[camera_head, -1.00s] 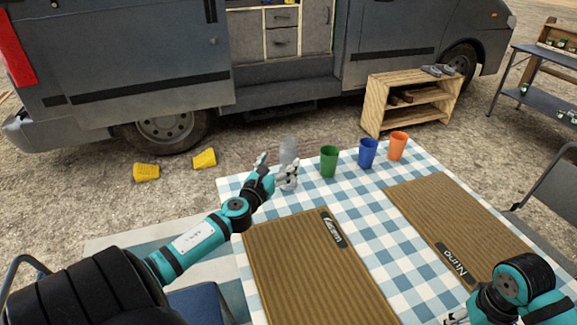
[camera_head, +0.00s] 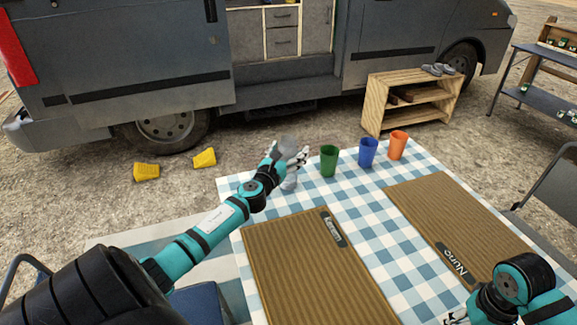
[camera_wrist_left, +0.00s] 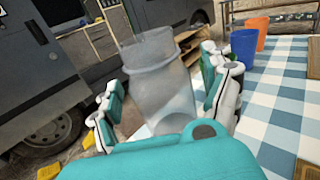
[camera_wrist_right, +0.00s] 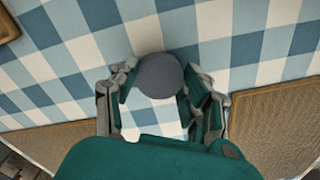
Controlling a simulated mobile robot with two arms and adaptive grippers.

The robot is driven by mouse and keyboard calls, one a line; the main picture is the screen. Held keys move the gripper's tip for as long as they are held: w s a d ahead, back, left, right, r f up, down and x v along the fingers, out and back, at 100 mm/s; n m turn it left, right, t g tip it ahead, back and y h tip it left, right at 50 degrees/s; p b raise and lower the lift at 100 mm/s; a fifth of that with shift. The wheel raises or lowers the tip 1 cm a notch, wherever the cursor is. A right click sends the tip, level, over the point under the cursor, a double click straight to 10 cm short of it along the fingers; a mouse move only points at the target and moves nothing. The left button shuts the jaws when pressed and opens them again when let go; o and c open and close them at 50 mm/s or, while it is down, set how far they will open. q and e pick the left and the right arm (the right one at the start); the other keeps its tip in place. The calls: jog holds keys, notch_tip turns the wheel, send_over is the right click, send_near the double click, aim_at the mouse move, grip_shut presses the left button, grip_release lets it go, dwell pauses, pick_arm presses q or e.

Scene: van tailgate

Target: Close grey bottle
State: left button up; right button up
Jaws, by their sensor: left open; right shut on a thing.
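The grey bottle (camera_head: 290,183) is translucent and stands at the far left corner of the table. My left gripper (camera_head: 289,155) is open at its upper part and hides some of it. In the left wrist view the bottle (camera_wrist_left: 158,85) is between the spread fingers of my left gripper (camera_wrist_left: 168,100); I cannot tell whether they touch it. My right gripper (camera_head: 456,318) is at the table's near right, mostly cut off. In the right wrist view, my right gripper (camera_wrist_right: 163,100) is shut on a round grey lid (camera_wrist_right: 160,76) above the checked cloth.
A green cup (camera_head: 328,161), a blue cup (camera_head: 368,153) and an orange cup (camera_head: 398,145) stand right of the bottle. Two brown placemats, one left (camera_head: 310,270) and one marked Nuno (camera_head: 440,215), lie on the checked table (camera_head: 375,257). A chair (camera_head: 550,195) stands at right.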

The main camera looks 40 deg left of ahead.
pick_arm(q)
jog(key=shift+r, duration=0.1)
grip_shut()
dwell(0.6)
